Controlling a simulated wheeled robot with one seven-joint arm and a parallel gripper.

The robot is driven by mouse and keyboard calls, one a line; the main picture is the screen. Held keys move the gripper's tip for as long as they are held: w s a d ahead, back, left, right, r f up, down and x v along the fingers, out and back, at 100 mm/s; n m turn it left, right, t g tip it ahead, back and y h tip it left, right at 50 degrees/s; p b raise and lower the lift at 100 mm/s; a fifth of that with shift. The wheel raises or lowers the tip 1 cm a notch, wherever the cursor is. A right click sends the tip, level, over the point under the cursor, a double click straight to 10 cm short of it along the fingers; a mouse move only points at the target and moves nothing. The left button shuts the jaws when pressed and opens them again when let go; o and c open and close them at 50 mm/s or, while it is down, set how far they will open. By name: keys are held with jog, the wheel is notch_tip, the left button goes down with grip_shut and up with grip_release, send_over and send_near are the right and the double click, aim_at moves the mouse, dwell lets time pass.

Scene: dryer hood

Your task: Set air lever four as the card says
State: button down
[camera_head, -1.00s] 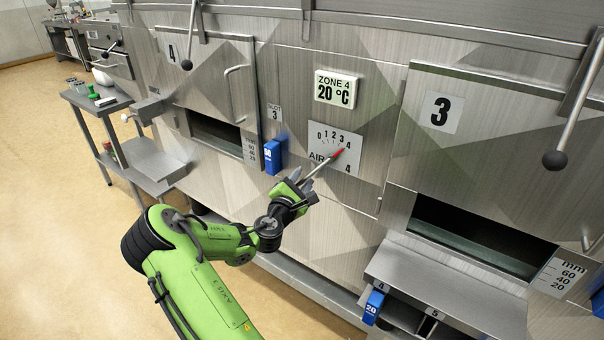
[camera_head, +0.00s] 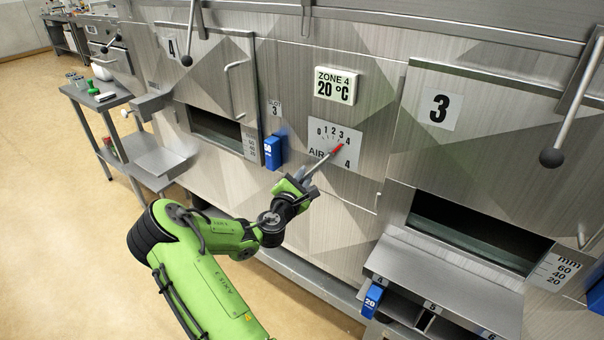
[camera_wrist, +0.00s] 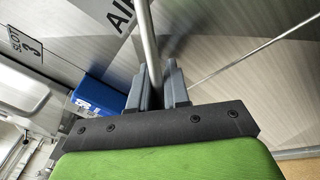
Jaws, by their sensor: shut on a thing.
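Air lever four is a thin metal rod with a red tip (camera_head: 337,149) on the white AIR 4 scale plate (camera_head: 350,152), marked 0 to 4. The red tip points up and right, near the 4 mark. My gripper (camera_head: 301,183) is shut on the rod's lower end. In the wrist view the rod (camera_wrist: 147,45) runs up between the two grey jaws (camera_wrist: 158,88). I do not see a readable card in these frames.
A display (camera_head: 335,86) above reads ZONE 4, 20 °C. A blue block (camera_head: 274,152) sits left of the plate, below a SLOT 3 label. A tray shelf (camera_head: 440,285) juts out at the lower right, with a blue 20 block (camera_head: 372,301). A ball-ended lever (camera_head: 553,158) hangs at the right.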

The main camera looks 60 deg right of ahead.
jog(key=shift+s+a+f+n+y+p, duration=0.1)
jog(key=shift+s+f+n+y+p, duration=0.2)
jog(key=shift+s+n+p, duration=0.55)
jog(key=shift+s+a+f+n+y+p, duration=0.1)
jog(key=shift+s+f+n+p, duration=0.3)
jog(key=shift+n+p, duration=0.45)
jog(key=c, duration=1.2)
grip_release()
jog(key=a+p, duration=0.2)
jog(key=a, duration=0.3)
jog(key=a+r+p, duration=0.1)
jog(key=a+p, duration=0.2)
jog(key=a, duration=0.2)
jog(key=s+a+p, duration=0.1)
jog(key=a+p, duration=0.1)
jog(key=a, duration=0.3)
jog(key=shift+s+a+r, duration=0.1)
jog(key=shift+a+r, duration=0.05)
jog(key=shift+a, duration=0.2)
